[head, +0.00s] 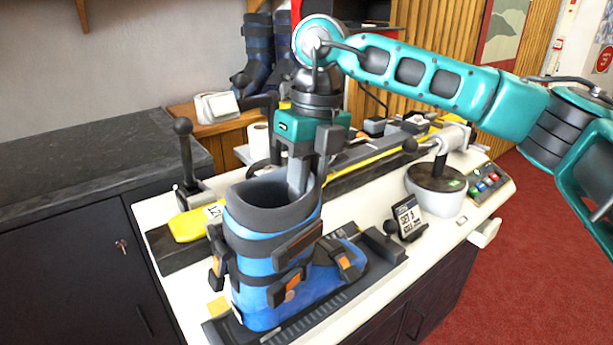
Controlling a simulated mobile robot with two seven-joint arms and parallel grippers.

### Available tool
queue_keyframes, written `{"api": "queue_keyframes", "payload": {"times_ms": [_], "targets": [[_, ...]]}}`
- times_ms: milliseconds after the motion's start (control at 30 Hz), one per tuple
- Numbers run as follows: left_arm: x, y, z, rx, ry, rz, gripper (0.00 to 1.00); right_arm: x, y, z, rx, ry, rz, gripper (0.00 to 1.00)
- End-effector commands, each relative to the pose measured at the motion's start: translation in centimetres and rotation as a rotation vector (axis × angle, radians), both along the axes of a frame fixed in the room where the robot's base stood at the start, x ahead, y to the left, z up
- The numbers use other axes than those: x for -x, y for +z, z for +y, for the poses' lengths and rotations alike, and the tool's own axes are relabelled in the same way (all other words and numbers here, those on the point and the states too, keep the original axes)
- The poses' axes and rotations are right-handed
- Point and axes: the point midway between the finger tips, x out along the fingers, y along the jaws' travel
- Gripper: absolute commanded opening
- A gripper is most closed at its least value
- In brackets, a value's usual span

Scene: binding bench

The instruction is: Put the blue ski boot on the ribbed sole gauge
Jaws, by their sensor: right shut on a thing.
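The blue ski boot (262,245) stands upright at the near part of the white bench, toe pointing right. It has a dark grey cuff liner and black buckles with orange tabs. My right gripper (311,168) comes down from above and is shut on the boot's upper cuff rim, one finger inside the cuff. The black ribbed sole gauge (308,322) lies under the boot; its ribbed edge shows along the boot's near side and its end block beyond the toe. I cannot tell whether the sole touches the gauge. My left gripper is not in view.
A yellow ski (190,225) in a black clamp runs behind the boot. A small display (408,217), a grey round pot (436,190) and a button panel (486,182) stand to the right. Dark boots (258,45) stand at the back. A dark counter (90,150) is left.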

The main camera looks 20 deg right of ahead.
Motion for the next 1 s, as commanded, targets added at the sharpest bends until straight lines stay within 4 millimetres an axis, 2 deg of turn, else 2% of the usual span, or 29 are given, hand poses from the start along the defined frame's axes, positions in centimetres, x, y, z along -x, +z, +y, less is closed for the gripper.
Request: {"api": "queue_keyframes", "payload": {"times_ms": [67, 100, 333, 667, 767, 1000], "targets": [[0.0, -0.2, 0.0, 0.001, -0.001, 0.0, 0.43, 0.0, 0.0, 0.0, -0.005, -0.001, -0.004, 0.0], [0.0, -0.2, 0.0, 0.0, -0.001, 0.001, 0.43, 0.0, -0.2, 0.0, 0.0, 0.0, 0.0, 0.23], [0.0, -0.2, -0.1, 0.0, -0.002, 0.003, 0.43, 0.0, -0.2, 0.0, 0.0, -0.001, 0.0, 0.46], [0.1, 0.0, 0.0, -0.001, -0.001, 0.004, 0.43, 0.0, 0.3, 0.0, 0.0, -0.001, -0.001, 0.47], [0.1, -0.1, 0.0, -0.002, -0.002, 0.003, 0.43, -0.1, 1.5, -0.1, -0.001, -0.002, -0.004, 0.47], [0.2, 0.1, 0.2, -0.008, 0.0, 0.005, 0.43, -0.3, 6.6, -0.7, -0.002, 0.0, -0.002, 0.47]]}}
